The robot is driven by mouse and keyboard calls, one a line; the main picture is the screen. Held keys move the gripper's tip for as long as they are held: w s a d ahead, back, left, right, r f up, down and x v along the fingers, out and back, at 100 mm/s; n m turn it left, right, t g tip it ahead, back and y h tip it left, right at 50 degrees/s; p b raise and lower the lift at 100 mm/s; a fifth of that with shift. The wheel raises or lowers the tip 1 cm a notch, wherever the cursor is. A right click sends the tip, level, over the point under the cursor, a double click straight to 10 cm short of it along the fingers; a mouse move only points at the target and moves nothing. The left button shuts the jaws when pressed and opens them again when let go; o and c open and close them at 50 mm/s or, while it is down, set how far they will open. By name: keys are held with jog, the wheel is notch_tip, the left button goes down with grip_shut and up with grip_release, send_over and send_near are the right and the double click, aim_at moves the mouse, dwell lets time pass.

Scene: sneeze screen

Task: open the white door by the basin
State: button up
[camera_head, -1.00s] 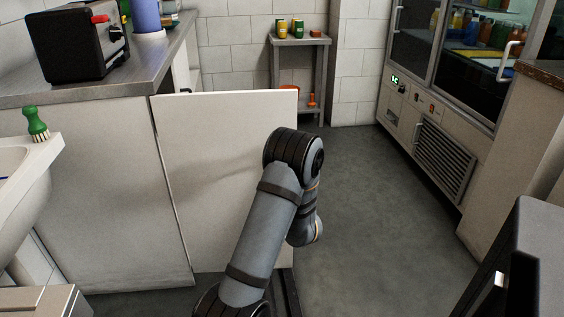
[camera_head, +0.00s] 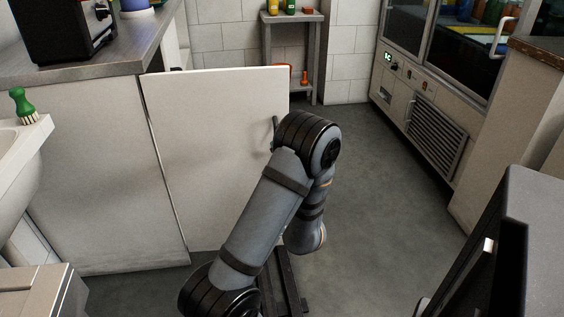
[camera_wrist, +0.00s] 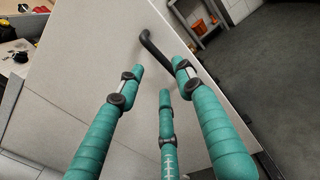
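The white door (camera_head: 215,160) is a plain upright panel beside the counter end, right of the basin (camera_head: 22,165). Its right edge borders open floor. A dark bar handle (camera_head: 276,130) shows near that edge, partly behind my arm. In the wrist view the black handle (camera_wrist: 155,48) crosses the pale door face (camera_wrist: 90,60) just beyond my fingertips. My gripper (camera_wrist: 160,78) has teal fingers spread apart, with nothing visibly held between them. Whether any finger touches the handle I cannot tell. In the head view my arm hides the gripper.
A steel counter (camera_head: 120,55) with a black toaster (camera_head: 70,30) is at the left. A green brush (camera_head: 22,103) stands on the basin rim. A small shelf (camera_head: 292,18) is at the back and a glass-fronted fridge (camera_head: 435,100) at the right. The floor (camera_head: 385,170) between is clear.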

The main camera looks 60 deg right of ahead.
jog(key=shift+v, duration=1.6)
jog(key=shift+w, duration=0.1)
jog(key=x, duration=1.2)
jog(key=shift+d+f, duration=0.1)
jog(key=shift+d, duration=0.05)
